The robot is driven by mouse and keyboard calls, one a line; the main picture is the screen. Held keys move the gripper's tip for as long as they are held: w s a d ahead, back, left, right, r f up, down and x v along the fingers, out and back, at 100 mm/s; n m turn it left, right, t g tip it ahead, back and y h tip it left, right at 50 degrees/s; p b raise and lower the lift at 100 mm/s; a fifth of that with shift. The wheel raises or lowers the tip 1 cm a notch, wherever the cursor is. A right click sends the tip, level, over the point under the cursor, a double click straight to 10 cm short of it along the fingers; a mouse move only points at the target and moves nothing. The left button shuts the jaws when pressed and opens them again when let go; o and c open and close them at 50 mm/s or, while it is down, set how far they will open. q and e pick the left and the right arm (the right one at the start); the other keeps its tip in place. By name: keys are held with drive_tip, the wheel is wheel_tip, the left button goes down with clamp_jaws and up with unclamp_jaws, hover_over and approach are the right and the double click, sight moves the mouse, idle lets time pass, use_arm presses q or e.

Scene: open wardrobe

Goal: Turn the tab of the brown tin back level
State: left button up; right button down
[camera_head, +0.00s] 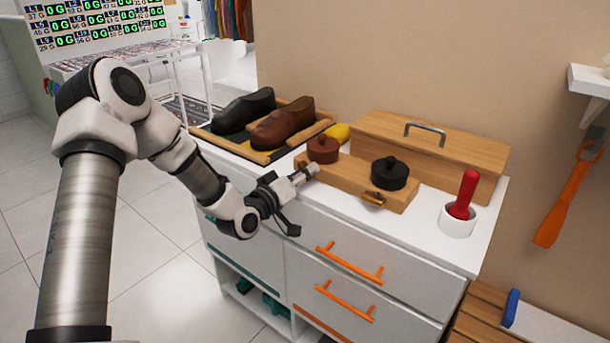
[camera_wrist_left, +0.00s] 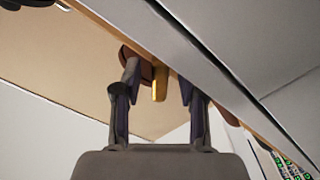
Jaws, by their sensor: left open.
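The brown tin (camera_head: 323,149), round and knobbed, sits at the left end of a wooden block (camera_head: 345,178) on the white cabinet. In the wrist view, the tin (camera_wrist_left: 140,64) shows partly behind the fingers. A gold tab (camera_wrist_left: 160,86) stands out beside it, between the two fingers. My left gripper (camera_head: 306,174) is at the block's front face below the brown tin and hides that tab in the head view. In the wrist view, my left gripper (camera_wrist_left: 160,95) is open around the tab, with gaps visible on both sides. My right gripper is not in view.
A black tin (camera_head: 390,172) sits on the block's right, with a brass tab (camera_head: 373,198) on the front below it. A wooden box (camera_head: 440,141) stands behind. A red-handled tool in a white cup (camera_head: 458,220) is right; shoes (camera_head: 283,123) sit left.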

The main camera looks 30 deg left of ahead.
use_arm(q)
drive_tip(key=shift+w, duration=0.2)
clamp_jaws()
drive_tip(key=shift+n, duration=0.3)
drive_tip(key=n+b, duration=0.2)
drive_tip(key=n, duration=0.2)
drive_tip(key=shift+f, duration=0.1)
drive_tip(key=n+b, duration=0.2)
drive_tip(key=n, duration=0.3)
drive_tip(key=shift+n, duration=0.4)
drive_tip(key=shift+r, duration=0.2)
